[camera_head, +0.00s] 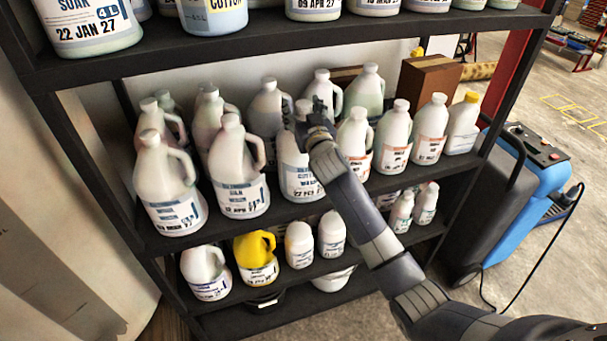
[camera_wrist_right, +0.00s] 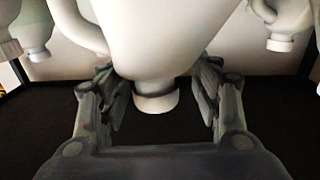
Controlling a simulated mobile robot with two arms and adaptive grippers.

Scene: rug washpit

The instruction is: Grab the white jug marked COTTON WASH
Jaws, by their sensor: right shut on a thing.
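A white jug (camera_head: 298,178) stands in the front row of the middle shelf. Its label is small and partly readable, seemingly with COTTON and a date line. My right gripper (camera_head: 316,112) is at the top of this jug, and my right arm covers part of its right side. In the right wrist view the jug (camera_wrist_right: 155,35) appears upside down, with its white cap between the two fingers of my right gripper (camera_wrist_right: 158,92). The fingers are shut on its neck. My left gripper is not in view.
Similar white jugs stand close by on the middle shelf, such as one on the left (camera_head: 236,175) and one on the right (camera_head: 354,140). The upper shelf (camera_head: 270,40) runs above. A yellow jug (camera_head: 254,250) stands below. A blue machine (camera_head: 535,185) is at right.

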